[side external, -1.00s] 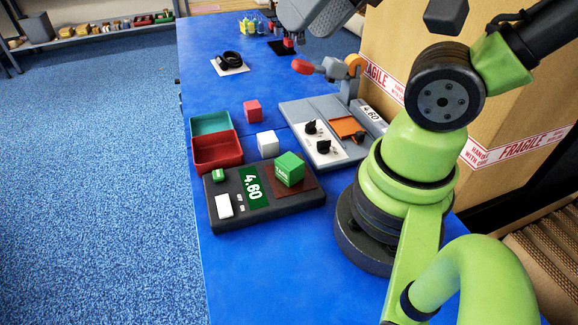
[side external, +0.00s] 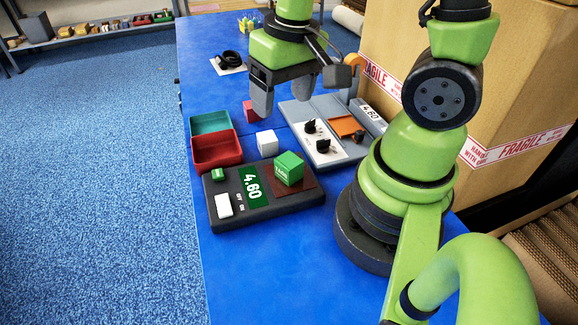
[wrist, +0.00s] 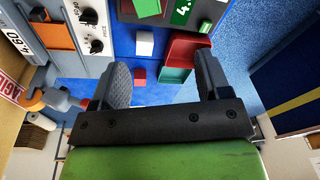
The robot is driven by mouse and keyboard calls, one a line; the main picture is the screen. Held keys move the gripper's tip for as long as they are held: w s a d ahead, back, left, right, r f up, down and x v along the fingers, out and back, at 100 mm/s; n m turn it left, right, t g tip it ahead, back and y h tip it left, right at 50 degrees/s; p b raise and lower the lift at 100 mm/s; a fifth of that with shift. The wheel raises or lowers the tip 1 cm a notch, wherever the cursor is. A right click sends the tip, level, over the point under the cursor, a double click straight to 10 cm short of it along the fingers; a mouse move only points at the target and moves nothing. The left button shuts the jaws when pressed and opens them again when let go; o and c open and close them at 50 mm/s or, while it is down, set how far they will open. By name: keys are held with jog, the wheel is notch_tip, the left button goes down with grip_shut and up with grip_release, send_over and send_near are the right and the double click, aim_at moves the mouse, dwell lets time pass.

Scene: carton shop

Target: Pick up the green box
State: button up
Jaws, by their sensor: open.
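The green box (side external: 289,168) sits on the dark red plate (side external: 310,187) of a black scale (side external: 270,210) in the side view. The scale's green display reads 4.60. My gripper (side external: 298,92) is open and empty, high above the table and farther back than the green box. In the wrist view my gripper (wrist: 163,72) has its two fingers wide apart with nothing between them. The scale's green display (wrist: 182,12) shows at the top edge there.
A white cube (side external: 267,143), a pink-red cube (side external: 250,111), a red bin (side external: 216,152) and a teal bin (side external: 211,122) stand near the scale. A grey panel with black knobs (side external: 322,146) lies to the right. A large carton (side external: 520,85) stands behind my arm. The front of the blue table is clear.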

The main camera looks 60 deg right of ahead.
jog(key=g, duration=0.2)
send_over(292, 162)
jog(key=f, duration=0.3)
jog(key=w+f, duration=0.1)
jog(key=f, duration=0.1)
jog(key=shift+d, duration=0.25)
notch_tip(292, 162, down, 4)
jog(key=shift+s+f, duration=0.1)
jog(key=shift+s+a+f, duration=0.15)
jog(key=shift+s+f, duration=0.05)
jog(key=shift+f, duration=0.8)
jog(key=shift+s+a+f, duration=0.1)
jog(key=shift+s+f, duration=0.05)
jog(key=shift+f, duration=1.5)
jog(key=c, duration=1.1)
